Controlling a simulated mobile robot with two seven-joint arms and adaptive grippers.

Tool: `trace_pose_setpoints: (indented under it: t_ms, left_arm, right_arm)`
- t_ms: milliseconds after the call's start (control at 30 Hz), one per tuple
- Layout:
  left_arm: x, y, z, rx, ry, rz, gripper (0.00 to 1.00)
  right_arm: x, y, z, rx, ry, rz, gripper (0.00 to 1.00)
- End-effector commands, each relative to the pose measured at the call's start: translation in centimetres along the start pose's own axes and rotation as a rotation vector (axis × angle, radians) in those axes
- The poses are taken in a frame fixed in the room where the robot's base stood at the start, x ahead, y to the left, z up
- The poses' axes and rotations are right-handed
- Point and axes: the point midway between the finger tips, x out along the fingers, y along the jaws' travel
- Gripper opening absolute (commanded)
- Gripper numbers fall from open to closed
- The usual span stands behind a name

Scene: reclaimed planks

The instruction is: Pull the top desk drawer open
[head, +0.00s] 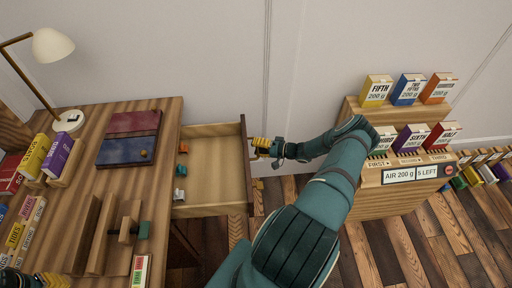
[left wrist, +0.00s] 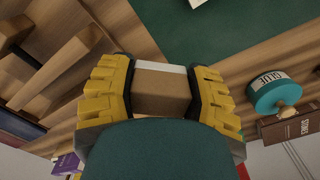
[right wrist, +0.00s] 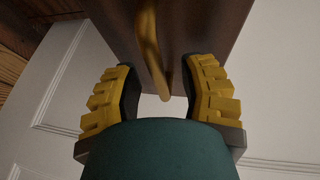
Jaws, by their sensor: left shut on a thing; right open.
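The top desk drawer (head: 221,162) stands pulled out from the right side of the wooden desk (head: 165,113). Its inside shows, with a few small orange, teal and white items in it. My right gripper (head: 262,147) is at the outer face of the drawer front (head: 249,200). In the right wrist view the brass-coloured handle (right wrist: 151,45) reaches between the open fingers, with gaps on both sides. My left gripper (left wrist: 165,88) is shut on a brown block with a white band (left wrist: 162,103). In the head view the left gripper (head: 48,280) shows only partly at the bottom left corner.
A lamp (head: 52,45), a red and blue desk pad (head: 130,137), boxes (head: 57,158) and wooden holders (head: 120,235) occupy the desk. A stepped stand (head: 375,203) with labelled boxes is at the right. Plank floor lies between drawer and stand.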

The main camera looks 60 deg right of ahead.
Motion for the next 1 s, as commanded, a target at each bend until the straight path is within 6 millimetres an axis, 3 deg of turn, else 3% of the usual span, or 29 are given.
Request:
trace_pose_setpoints:
  t_ms: [167, 600, 800, 1000]
  left_arm:
    - [0.0, 0.0, 0.0, 0.0, 0.0, 0.0, 0.18]
    - [0.0, 0.0, 0.0, 0.0, 0.0, 0.0, 0.18]
    - [0.0, 0.0, 0.0, 0.0, 0.0, 0.0, 0.18]
    - [0.0, 0.0, 0.0, 0.0, 0.0, 0.0, 0.18]
  right_arm:
    - [-1.9, 0.1, -0.1, -0.001, 0.002, 0.003, 0.41]
    - [-10.1, 0.0, -0.1, -0.001, 0.002, 0.003, 0.41]
    - [-11.8, 0.0, -0.1, 0.0, 0.002, 0.001, 0.41]
    - [-12.0, 0.0, -0.1, 0.0, 0.001, 0.001, 0.41]
